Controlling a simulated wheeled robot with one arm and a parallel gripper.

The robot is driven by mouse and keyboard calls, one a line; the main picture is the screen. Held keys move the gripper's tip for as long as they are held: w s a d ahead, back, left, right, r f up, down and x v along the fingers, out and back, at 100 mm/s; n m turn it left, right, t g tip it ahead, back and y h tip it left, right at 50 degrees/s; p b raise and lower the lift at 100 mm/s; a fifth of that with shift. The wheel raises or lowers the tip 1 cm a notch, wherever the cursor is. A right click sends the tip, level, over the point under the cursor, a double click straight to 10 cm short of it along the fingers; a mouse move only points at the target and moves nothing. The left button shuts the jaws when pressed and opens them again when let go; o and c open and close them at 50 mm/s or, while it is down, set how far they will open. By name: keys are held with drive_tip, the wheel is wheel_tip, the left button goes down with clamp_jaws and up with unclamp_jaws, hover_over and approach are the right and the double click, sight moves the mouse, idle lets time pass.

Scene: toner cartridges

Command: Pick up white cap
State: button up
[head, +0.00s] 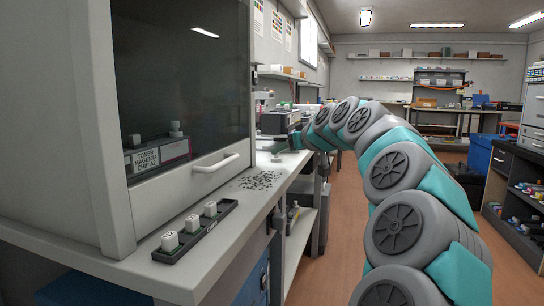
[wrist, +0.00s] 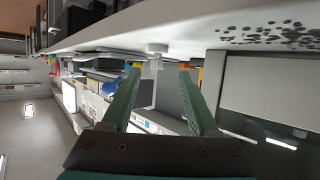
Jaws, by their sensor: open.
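A small white cap (wrist: 157,47) stands on the pale countertop, which shows along the top of the upside-down wrist view. It lies ahead of the gap between my fingertips, apart from them. In the head view a small white cap (head: 276,158) shows on the counter just below my gripper (head: 281,148), which is small and partly hidden at the end of my arm. My gripper (wrist: 160,70) is open, with its two green fingers spread and nothing between them.
A black tray (head: 194,237) with three white marked caps lies at the counter's front edge. Dark specks (head: 259,180) are scattered on the counter. A glass-fronted cabinet (head: 125,195) with toner cartridges inside stands left. A grey machine (head: 279,122) stands behind my gripper.

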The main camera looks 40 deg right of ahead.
drive_tip(key=shift+d+r+p+x, duration=0.1)
drive_tip(key=shift+r+x, duration=0.05)
drive_tip(key=shift+x, duration=1.1)
drive_tip(key=shift+d+r+p+x, duration=0.1)
drive_tip(key=shift+r+p+x, duration=0.05)
drive_tip(key=shift+x, duration=1.1)
drive_tip(key=shift+d+r+p+x, duration=0.1)
drive_tip(key=shift+x, duration=1.15)
drive_tip(key=shift+c, duration=0.2)
drive_tip(key=shift+a, duration=0.1)
clamp_jaws()
